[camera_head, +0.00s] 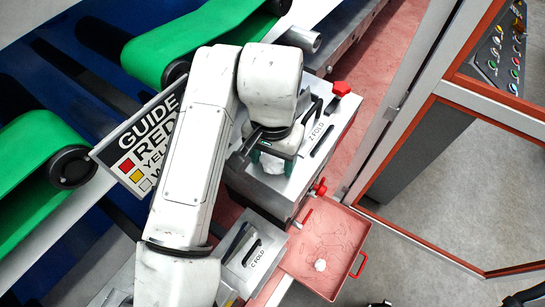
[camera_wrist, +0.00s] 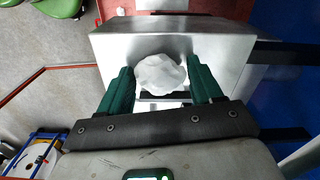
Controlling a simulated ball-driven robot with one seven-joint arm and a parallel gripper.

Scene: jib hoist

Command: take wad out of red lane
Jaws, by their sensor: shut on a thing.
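A white crumpled wad (camera_wrist: 160,74) sits between the two green fingers of my gripper (camera_wrist: 161,88) in the wrist view. My gripper is shut on this wad, above a grey metal box top. A reddish lane (camera_head: 385,45) runs along the floor behind the boxes.
A box marked C FOLD (camera_head: 252,262) stands below the Z FOLD box. Green belts (camera_head: 185,45) and a GUIDE sign (camera_head: 135,150) are at the left. A red-and-grey frame (camera_head: 405,130) and a button panel (camera_head: 505,50) bound the right.

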